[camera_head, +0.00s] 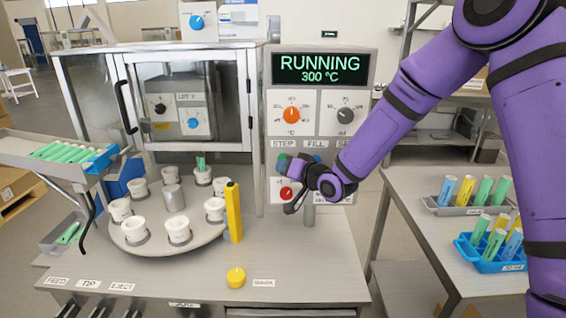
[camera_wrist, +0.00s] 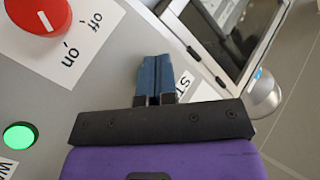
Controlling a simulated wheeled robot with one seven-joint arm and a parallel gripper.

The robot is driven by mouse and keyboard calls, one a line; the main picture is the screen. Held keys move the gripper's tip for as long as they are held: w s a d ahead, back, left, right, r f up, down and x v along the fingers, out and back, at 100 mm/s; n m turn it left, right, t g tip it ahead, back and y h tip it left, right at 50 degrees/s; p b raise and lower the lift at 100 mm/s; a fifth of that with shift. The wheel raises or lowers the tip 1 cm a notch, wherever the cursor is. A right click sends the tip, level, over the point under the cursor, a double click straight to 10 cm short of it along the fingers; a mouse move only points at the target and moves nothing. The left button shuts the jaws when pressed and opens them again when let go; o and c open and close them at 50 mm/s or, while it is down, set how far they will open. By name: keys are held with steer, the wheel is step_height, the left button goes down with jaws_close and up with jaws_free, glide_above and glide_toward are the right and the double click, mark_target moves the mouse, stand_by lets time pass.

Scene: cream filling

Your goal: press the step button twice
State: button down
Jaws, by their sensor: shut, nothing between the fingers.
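The control panel (camera_head: 328,140) carries a STEP label (camera_head: 283,144) at the left of its button row. A dark green round part (camera_head: 282,163), apparently the step button, shows just below that label, partly covered by my gripper. My gripper (camera_head: 291,166) is in front of the panel with its fingers pointing at this spot. In the wrist view the blue fingertips (camera_wrist: 154,74) are together and empty, close to the panel beside the partly hidden STEP label (camera_wrist: 183,82). The button is hidden behind the fingers there. I cannot tell whether they touch it.
The display (camera_head: 321,68) reads RUNNING, 300 °C. A red knob (camera_wrist: 42,12) and a lit green button (camera_wrist: 20,135) lie near my gripper. A round carousel (camera_head: 150,240) with white cups, a yellow post (camera_head: 233,212) and a yellow button (camera_head: 236,277) stand to the left.

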steer(key=shift+s, duration=3.45)
